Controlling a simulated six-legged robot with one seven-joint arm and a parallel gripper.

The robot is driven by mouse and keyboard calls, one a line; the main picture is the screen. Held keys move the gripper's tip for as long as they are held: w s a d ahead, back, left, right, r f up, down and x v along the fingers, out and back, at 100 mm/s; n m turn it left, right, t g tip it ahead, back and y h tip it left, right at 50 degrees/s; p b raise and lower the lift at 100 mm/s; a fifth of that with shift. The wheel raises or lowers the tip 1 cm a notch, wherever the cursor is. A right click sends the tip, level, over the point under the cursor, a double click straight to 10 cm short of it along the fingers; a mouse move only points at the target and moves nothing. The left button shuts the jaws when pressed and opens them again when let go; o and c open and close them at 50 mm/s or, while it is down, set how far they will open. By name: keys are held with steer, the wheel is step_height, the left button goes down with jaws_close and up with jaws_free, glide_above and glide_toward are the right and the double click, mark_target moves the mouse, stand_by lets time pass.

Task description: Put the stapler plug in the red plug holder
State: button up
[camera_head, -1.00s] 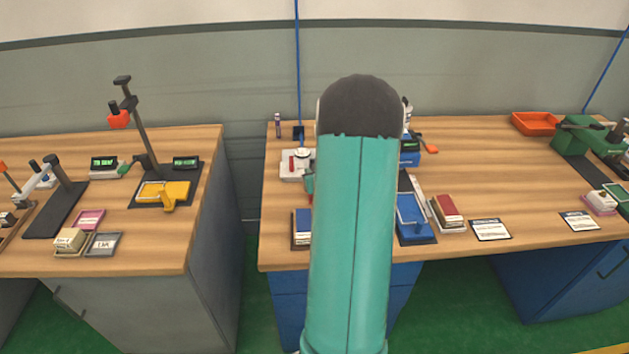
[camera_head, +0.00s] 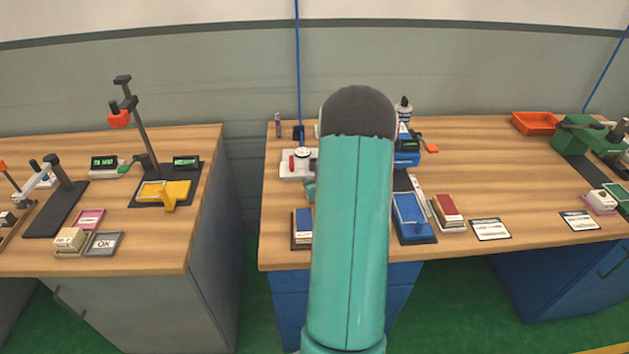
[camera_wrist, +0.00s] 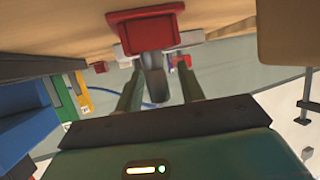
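In the wrist view, my gripper (camera_wrist: 160,88) has its two fingers apart. A red piece (camera_wrist: 146,28) with a wide rim is at the fingertips, and a grey round part (camera_wrist: 153,82) extends from it back between the fingers. Pale pads flank the red piece; I cannot tell whether they press on it, or whether it is the plug or the holder. In the head view my arm hides the gripper and most of the place around it. A white device (camera_head: 297,164) with a small red part stands left of my arm. I cannot identify the stapler for certain.
A blue tray-like device (camera_head: 411,215), red-covered stack (camera_head: 447,211) and white card (camera_head: 491,229) lie right of my arm. An orange tray (camera_head: 535,122) is far right. A gap separates the left desk (camera_head: 120,240) from this one. Bare wood lies right of centre.

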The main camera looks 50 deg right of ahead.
steer(key=shift+r, duration=0.15)
steer(key=shift+s+a+r, duration=0.1)
steer(key=shift+s+r, duration=0.05)
steer(key=shift+s, duration=0.1)
steer(key=v, duration=1.1)
steer(key=w+a+r+n+g+y, duration=0.15)
steer(key=w+a+r, duration=0.25)
steer(key=a+r, duration=0.4)
steer(key=w+a+r+n+g, duration=0.15)
steer(key=w+a+r, duration=0.35)
steer(key=a, duration=0.6)
steer(key=s+a+r+n+g+y, duration=0.1)
steer(key=s+a, duration=0.3)
steer(key=a, duration=0.4)
steer(key=s+a+r+n+g+y, duration=0.1)
steer(key=s+a+r+y, duration=0.1)
steer(key=s+a, duration=0.3)
steer(key=s+a+r+n+g+y, duration=0.1)
steer(key=s+a+r, duration=0.3)
steer(key=a, duration=0.7)
steer(key=shift+s+a+y, duration=0.15)
steer(key=shift+s+y, duration=0.3)
steer(key=shift+y, duration=0.3)
